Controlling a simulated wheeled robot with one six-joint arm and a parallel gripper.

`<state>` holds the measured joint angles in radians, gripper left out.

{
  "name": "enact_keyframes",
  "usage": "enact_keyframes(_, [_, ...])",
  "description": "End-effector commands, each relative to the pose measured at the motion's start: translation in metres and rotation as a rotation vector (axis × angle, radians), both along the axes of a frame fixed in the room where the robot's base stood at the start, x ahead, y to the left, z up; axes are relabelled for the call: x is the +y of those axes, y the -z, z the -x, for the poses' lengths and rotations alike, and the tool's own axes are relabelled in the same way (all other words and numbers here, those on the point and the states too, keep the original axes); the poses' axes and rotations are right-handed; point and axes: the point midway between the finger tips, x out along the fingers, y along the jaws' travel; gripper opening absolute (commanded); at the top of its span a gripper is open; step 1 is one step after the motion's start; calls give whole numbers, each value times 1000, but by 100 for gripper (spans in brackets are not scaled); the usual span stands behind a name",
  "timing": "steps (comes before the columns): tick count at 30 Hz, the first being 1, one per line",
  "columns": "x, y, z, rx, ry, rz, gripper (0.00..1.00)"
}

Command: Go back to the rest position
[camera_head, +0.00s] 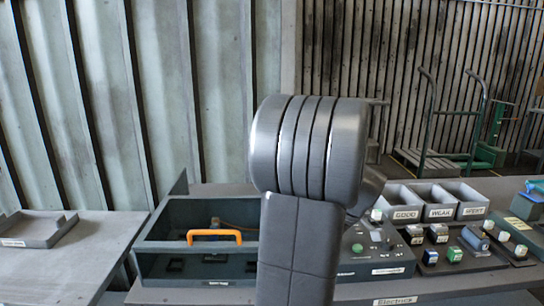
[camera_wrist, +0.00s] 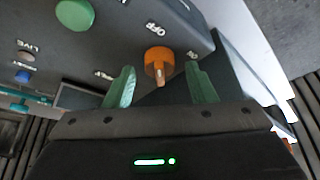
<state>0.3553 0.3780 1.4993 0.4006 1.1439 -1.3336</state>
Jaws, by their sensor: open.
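My gripper (camera_wrist: 160,88) shows in the wrist view with its two green fingers apart and nothing held between them. The knob is on a grey control box (camera_wrist: 110,35), which also carries a green button (camera_wrist: 75,14). In the head view my grey arm stands in the middle and hides my gripper and part of the control box (camera_head: 375,262).
A dark open box (camera_head: 160,245) with an orange handle (camera_head: 214,237) stands left of my arm. Bins (camera_head: 440,196) labelled GOOD, WEAK and SPENT stand at right, behind a rack (camera_head: 470,262) of several small blocks. A tray (camera_head: 38,230) lies on the left table (camera_head: 75,265).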

Motion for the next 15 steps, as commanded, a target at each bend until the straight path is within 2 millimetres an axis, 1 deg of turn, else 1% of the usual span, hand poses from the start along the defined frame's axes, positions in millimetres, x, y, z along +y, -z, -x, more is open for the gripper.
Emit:
enact_keyframes(10, [-1,-3,0,-2,1,1,51])
enact_keyframes(13, [-4,-12,2,-4,-2,1,51])
enact_keyframes(15, [-7,-21,4,-6,-1,2,51])
